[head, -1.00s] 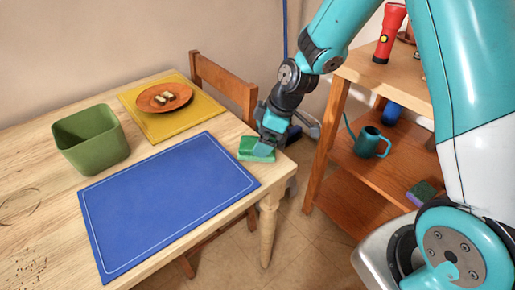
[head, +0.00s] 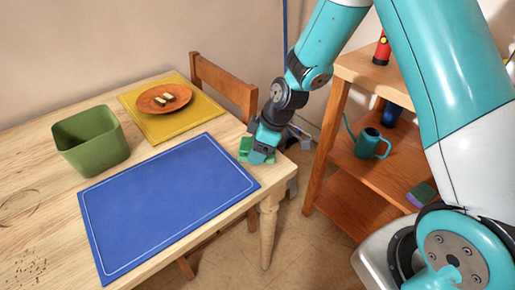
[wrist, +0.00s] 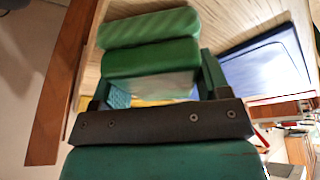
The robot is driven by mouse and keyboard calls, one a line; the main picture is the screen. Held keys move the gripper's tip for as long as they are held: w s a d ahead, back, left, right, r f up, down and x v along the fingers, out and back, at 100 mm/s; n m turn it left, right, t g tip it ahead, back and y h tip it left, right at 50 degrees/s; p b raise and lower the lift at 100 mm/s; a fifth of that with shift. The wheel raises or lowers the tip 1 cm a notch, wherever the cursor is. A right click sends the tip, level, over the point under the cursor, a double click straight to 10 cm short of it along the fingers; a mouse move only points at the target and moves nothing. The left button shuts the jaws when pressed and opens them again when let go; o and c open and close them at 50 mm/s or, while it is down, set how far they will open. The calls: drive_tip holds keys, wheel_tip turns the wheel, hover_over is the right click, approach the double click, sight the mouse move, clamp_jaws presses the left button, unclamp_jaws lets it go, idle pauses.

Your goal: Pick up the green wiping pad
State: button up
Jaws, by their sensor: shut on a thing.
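The green wiping pad (head: 244,146) is at the right end of the wooden table, beside the blue mat's far right corner. In the wrist view the pad (wrist: 152,57) shows as green blocks between the fingers, with a paler face toward the camera. My gripper (head: 260,153) comes down over the pad from above and is shut on it. The jaws hide part of the pad in the head view. I cannot tell whether the pad is touching the table.
A blue mat (head: 165,205) lies on the table. A green bin (head: 92,145) and a yellow mat (head: 195,120) with a brown plate (head: 150,101) stand behind. A wooden chair (head: 225,85) is behind the table. A shelf (head: 345,150) at right holds a teal watering can (head: 370,145).

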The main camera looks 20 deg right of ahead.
drive_tip(key=shift+r, duration=0.1)
wheel_tip(320, 180, up, 20)
drive_tip(key=p, duration=0.1)
drive_tip(key=shift+p, duration=0.35)
drive_tip(key=shift+o, duration=0.9)
drive_tip(key=shift+f, duration=0.2)
